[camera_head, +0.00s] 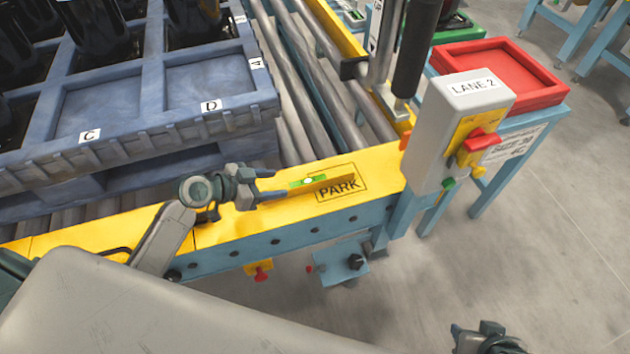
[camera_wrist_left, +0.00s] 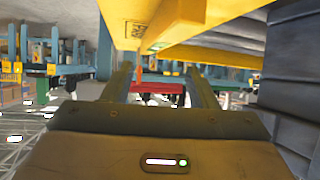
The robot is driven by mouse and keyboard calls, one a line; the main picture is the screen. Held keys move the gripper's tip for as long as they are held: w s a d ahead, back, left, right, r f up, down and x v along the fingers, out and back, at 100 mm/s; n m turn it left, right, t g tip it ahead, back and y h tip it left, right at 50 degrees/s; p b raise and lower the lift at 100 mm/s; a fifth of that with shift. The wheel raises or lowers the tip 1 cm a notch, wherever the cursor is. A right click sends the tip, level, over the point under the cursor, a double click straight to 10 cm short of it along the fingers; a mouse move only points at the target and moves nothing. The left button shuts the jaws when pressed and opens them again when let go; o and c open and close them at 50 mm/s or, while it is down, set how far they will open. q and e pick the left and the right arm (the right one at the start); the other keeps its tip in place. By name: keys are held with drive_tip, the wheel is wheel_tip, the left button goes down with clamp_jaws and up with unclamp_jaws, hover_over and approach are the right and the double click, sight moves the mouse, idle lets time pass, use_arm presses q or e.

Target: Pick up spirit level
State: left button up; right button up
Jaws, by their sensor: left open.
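A blue pallet (camera_head: 190,128) with dark compressors stands on the rollers (camera_head: 340,110) at upper left. A grey control box (camera_head: 455,120) marked LANE 2 stands right of the level. A red tray (camera_head: 540,95) sits behind it. Open floor lies at lower right.

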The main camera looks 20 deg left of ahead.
sight(305, 182)
use_arm(q)
drive_tip(key=x, duration=0.8)
drive_tip(key=shift+w+d+f, duration=0.15)
drive_tip(key=shift+d, duration=0.3)
clamp_jaws()
